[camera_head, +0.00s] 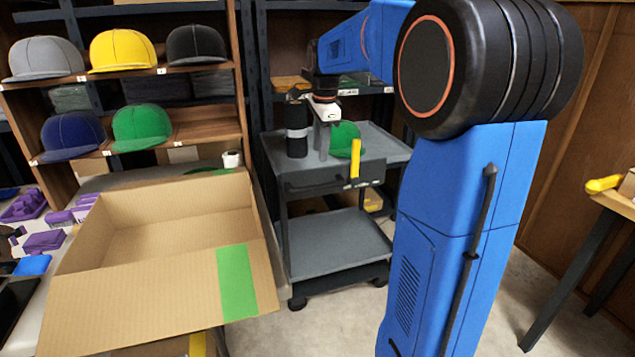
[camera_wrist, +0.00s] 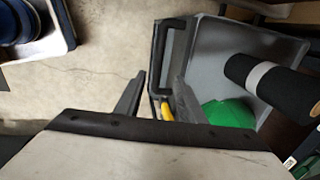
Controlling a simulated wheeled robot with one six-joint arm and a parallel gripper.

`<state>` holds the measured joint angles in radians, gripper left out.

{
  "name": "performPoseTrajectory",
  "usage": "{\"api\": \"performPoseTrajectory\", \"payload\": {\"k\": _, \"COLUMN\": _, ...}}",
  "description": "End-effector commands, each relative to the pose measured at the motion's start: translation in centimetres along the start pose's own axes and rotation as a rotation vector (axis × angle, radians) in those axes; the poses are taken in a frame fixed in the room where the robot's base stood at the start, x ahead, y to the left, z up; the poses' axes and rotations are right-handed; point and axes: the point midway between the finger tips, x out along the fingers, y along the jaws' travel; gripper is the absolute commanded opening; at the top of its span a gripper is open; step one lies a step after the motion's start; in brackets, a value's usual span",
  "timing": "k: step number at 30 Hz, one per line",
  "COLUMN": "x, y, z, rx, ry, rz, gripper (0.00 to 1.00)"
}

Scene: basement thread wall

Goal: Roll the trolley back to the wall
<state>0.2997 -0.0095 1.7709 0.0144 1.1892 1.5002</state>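The grey two-tier trolley (camera_head: 335,252) stands in front of the shelving, its upper tray (camera_head: 395,148) carrying a black roll with a pale band (camera_head: 297,140) and a green cap (camera_head: 345,138). A dark bar handle (camera_head: 315,183) runs along the tray's front panel. My gripper (camera_head: 323,155) points down near that front edge. In the wrist view the handle (camera_wrist: 157,50) appears beyond and between the parted fingers of my gripper (camera_wrist: 160,85). The gripper looks open; I cannot tell whether it touches the handle. A yellow piece (camera_head: 355,158) stands at the tray's front, partly hidden in the wrist view.
An open cardboard box (camera_head: 150,300) stands close on the trolley's left. Cap shelves (camera_head: 120,70) rise behind it. A wooden table (camera_head: 615,203) with a yellow object is at the far right. Bare concrete floor (camera_head: 340,325) lies in front of the trolley.

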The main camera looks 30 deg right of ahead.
Motion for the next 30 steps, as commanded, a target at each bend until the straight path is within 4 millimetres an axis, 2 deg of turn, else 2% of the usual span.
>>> {"api": "performPoseTrajectory", "payload": {"k": 3, "x": 2.3, "y": 0.1, "z": 0.0, "rx": -0.001, "ry": 0.000, "rz": 0.003, "gripper": 0.36}}
{"api": "performPoseTrajectory", "payload": {"k": 18, "x": 10.7, "y": 0.1, "z": 0.0, "rx": -0.001, "ry": 0.000, "rz": 0.004, "gripper": 0.36}}
{"api": "performPoseTrajectory", "payload": {"k": 24, "x": 12.6, "y": 0.1, "z": 0.0, "rx": -0.001, "ry": 0.000, "rz": 0.001, "gripper": 0.36}}
{"api": "performPoseTrajectory", "payload": {"k": 30, "x": 13.2, "y": 0.1, "z": 0.0, "rx": -0.001, "ry": 0.000, "rz": 0.001, "gripper": 0.36}}
